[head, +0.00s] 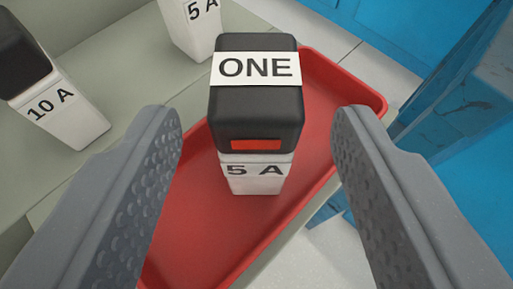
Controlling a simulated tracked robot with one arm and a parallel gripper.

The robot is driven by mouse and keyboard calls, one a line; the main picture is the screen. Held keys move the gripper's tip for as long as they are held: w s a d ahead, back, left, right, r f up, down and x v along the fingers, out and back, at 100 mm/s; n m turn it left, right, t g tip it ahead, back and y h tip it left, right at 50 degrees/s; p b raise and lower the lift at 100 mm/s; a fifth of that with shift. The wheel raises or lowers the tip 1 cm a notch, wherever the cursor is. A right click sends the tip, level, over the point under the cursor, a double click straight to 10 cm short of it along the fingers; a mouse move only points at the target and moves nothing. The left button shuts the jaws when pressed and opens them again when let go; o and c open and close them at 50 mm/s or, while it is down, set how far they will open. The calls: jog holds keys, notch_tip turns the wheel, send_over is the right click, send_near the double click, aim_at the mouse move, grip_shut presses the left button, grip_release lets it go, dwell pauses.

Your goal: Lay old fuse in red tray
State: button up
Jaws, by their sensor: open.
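A fuse (257,100) with a black cap, a white label "ONE", a small red window and a white body marked "5 A" stands upright in the head view. It is over the red tray (330,75), and its lower end appears to rest in it. My gripper (255,140) is open, with one grey finger on each side of the fuse and clear gaps to both. The tray's near end runs out of the picture at the bottom.
A fuse marked "10 A" (65,115) stands at the left on a grey-green surface (125,60). Another marked "5 A" (190,30) is at the top, partly cut off. Blue panels (470,110) rise close to the right of the tray.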

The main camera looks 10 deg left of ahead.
jog(key=p+v, duration=0.1)
jog(key=v, duration=0.5)
jog(key=shift+r, duration=0.15)
jog(key=w+d+r+t, duration=0.1)
jog(key=d+r, duration=0.2)
jog(key=r, duration=1)
jog(key=w+d+r, duration=0.1)
jog(key=d+r, duration=0.2)
jog(key=r, duration=1.1)
jog(key=s+d+r, duration=0.4)
jog(key=r, duration=0.4)
jog(key=s+d+r+m+t+h, duration=0.1)
jog(key=s+d+r, duration=0.2)
jog(key=s+r, duration=0.2)
jog(key=s+d+r, duration=0.4)
jog(key=s+r, duration=0.1)
jog(key=r, duration=0.6)
jog(key=shift+s+d+t+h, duration=0.15)
jog(key=shift+d+t+h, duration=0.15)
jog(key=shift+d, duration=0.05)
